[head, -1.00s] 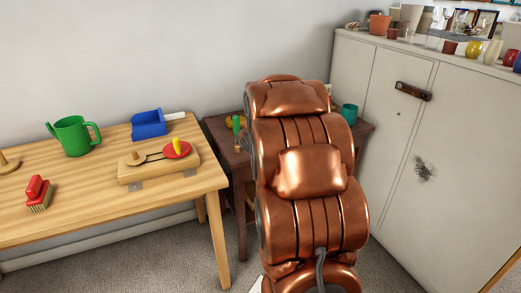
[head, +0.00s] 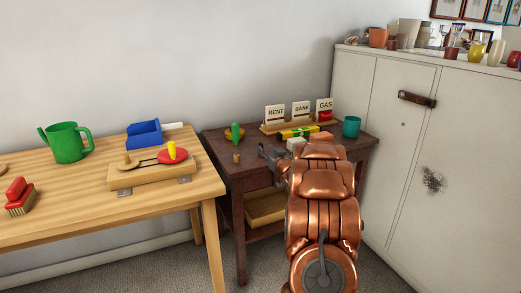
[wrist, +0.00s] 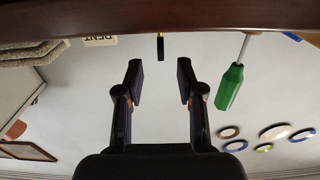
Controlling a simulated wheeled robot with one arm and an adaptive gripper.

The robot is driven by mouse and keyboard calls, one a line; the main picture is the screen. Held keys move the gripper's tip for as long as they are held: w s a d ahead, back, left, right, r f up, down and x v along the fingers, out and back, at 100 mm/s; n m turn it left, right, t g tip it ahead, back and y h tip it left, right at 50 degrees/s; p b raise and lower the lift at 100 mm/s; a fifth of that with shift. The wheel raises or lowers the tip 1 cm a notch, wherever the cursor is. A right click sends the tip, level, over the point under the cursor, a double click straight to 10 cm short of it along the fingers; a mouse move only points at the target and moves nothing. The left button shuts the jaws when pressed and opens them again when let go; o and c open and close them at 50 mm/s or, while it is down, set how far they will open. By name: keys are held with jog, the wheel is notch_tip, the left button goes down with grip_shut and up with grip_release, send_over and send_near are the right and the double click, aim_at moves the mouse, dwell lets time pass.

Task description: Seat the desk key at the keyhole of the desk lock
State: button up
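My gripper (head: 270,153) reaches low over the dark desk (head: 232,178) in the head view. In the wrist view, which looks upside down, my gripper (wrist: 160,80) is open with nothing between its fingers. A thin upright black and brass-coloured piece (wrist: 160,46) stands ahead of the gap, apart from both fingers; it may be the desk key seen edge-on. In the head view a small brownish piece (head: 236,158) stands on the desk left of my gripper; I cannot tell whether it is the same one. I cannot make out the desk lock or its keyhole.
A green-handled screwdriver (wrist: 231,86) stands close to the right finger. A card rack (head: 275,127), a yellow-and-green box (head: 300,132) and a teal cup (head: 351,127) occupy the desk's back and right. A wooden table (head: 80,205) stands left, a pale cabinet (head: 385,160) right.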

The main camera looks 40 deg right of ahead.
aim_at(261, 143)
jog(key=shift+b+x, duration=0.7)
jog(key=shift+x, duration=2.25)
grip_shut()
